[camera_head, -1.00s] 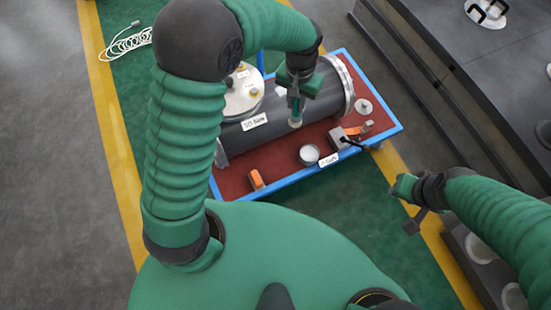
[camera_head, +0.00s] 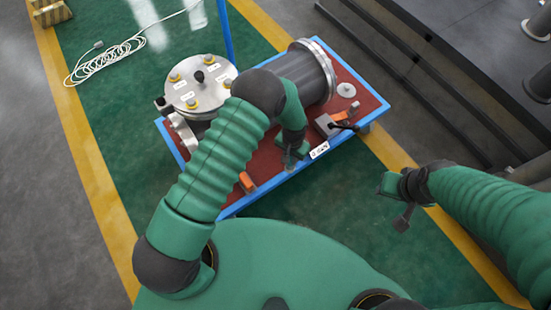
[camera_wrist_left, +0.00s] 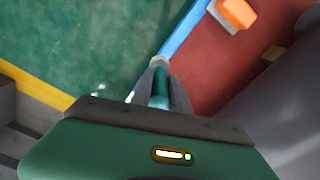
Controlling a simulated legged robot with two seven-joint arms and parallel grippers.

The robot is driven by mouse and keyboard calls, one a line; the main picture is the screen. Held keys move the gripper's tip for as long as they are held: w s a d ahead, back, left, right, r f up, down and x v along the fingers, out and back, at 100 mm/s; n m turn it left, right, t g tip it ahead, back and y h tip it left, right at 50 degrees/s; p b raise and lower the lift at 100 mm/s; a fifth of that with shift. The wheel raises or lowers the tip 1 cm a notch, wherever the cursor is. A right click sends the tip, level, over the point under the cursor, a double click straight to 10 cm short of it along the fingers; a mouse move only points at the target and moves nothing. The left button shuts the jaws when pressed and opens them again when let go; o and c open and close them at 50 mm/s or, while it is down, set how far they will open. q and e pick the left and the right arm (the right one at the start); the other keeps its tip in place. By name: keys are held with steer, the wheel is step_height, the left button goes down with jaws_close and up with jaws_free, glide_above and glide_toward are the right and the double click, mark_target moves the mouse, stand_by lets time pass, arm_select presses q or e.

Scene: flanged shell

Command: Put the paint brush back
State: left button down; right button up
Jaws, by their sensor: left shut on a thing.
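My left gripper (camera_head: 290,160) is shut on the paint brush, low at the near edge of the cart, in the head view. In the left wrist view the brush (camera_wrist_left: 160,85) shows between the fingers (camera_wrist_left: 160,98) as a teal shaft with a pale end, pointing away from the gripper. Green floor and the cart's blue edge lie beyond it. The round container seen earlier on the cart is hidden behind my left arm now. My right gripper (camera_head: 392,198) is at the right over the floor; its jaw state is unclear.
The red-topped cart (camera_head: 362,95) with blue rim carries a dark flanged shell (camera_head: 305,75), a round bolted cover (camera_head: 200,85), a small disc (camera_head: 346,90) and an orange block (camera_head: 247,181). A white coiled cable (camera_head: 95,65) lies on the green floor. Dark steps are at right.

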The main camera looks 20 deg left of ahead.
arm_select(q)
steer(key=a+f+b, duration=0.2)
steer(key=a+f, duration=0.2)
steer(key=a, duration=0.2)
steer(key=shift+w+b, duration=0.4)
steer(key=shift+f, duration=0.15)
steer(key=c, duration=1.3)
jaws_free()
steer(key=shift+o, duration=0.2)
